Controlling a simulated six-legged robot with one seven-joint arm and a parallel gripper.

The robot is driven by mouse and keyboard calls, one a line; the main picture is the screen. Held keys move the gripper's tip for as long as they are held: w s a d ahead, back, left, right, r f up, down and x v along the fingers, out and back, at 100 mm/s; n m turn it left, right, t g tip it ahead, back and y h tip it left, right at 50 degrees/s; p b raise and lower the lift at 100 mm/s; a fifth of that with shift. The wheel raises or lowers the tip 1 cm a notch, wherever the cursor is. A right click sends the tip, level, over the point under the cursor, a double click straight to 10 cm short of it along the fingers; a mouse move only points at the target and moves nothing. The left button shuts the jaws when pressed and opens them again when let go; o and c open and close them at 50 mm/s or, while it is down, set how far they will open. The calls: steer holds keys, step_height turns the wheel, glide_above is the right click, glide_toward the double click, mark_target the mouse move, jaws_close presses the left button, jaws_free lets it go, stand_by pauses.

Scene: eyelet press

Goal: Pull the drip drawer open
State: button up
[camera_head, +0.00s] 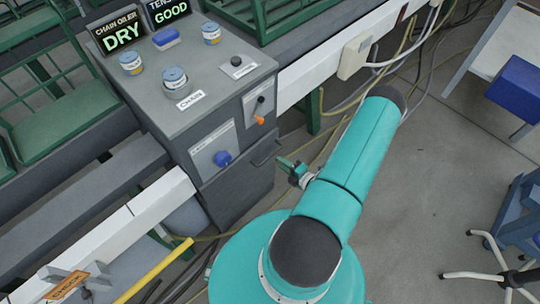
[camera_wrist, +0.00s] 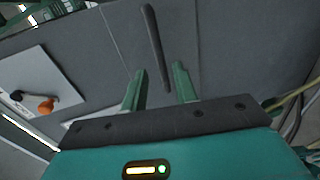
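The drip drawer (camera_head: 238,190) appears to be the dark grey front at the bottom of the grey cabinet. It looks closed. Its dark bar handle (camera_head: 266,155) is near its upper right; in the wrist view the handle (camera_wrist: 153,45) is a long dark bar. My gripper (camera_head: 284,163) is just right of the handle in the head view. In the wrist view my gripper (camera_wrist: 160,72) has its two green fingers apart, with the handle's near end showing between them. It holds nothing. I cannot tell how deep the handle lies between the fingers.
Above the drawer are a panel with a blue knob (camera_head: 222,158) and a panel with an orange-tipped lever (camera_head: 259,119). Cans, including one can (camera_head: 174,78), stand on the cabinet top. Cables lie on the floor right of the cabinet. A yellow bar (camera_head: 155,270) is at lower left.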

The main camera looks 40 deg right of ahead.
mark_target(271, 155)
steer(key=x, duration=0.7)
steer(key=shift+w, duration=0.2)
jaws_close()
